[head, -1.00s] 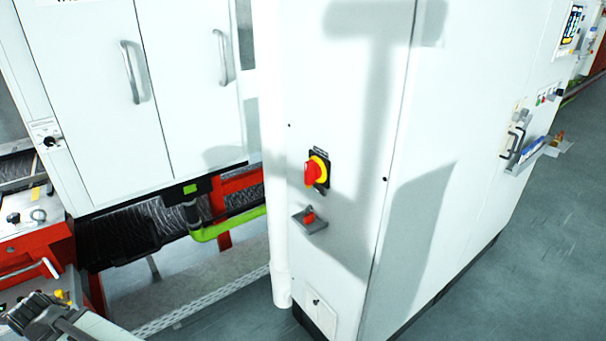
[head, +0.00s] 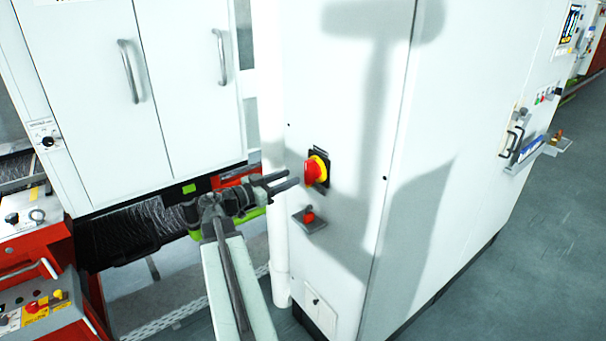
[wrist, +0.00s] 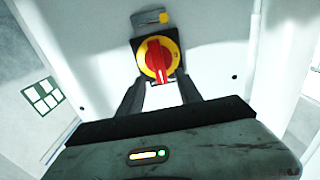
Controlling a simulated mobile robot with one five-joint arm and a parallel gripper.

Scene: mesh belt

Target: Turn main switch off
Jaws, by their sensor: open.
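The main switch (head: 314,171) is a red rotary knob on a yellow ring and black plate, on the white cabinet's front face. In the wrist view the red knob (wrist: 158,58) stands with its grip bar roughly vertical, just beyond the fingertips. My gripper (head: 289,182) is open, with its fingers pointing at the switch from the left. In the wrist view its two dark fingers (wrist: 162,92) sit apart below the knob, with a gap between them. They do not appear to hold the knob.
The white cabinet (head: 345,120) fills the middle. Below the switch a small ledge (head: 308,220) with a red part sticks out. A white vertical pipe (head: 275,250) runs along the cabinet's left edge. A red control box (head: 45,318) stands at lower left. Grey floor (head: 540,240) is clear at right.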

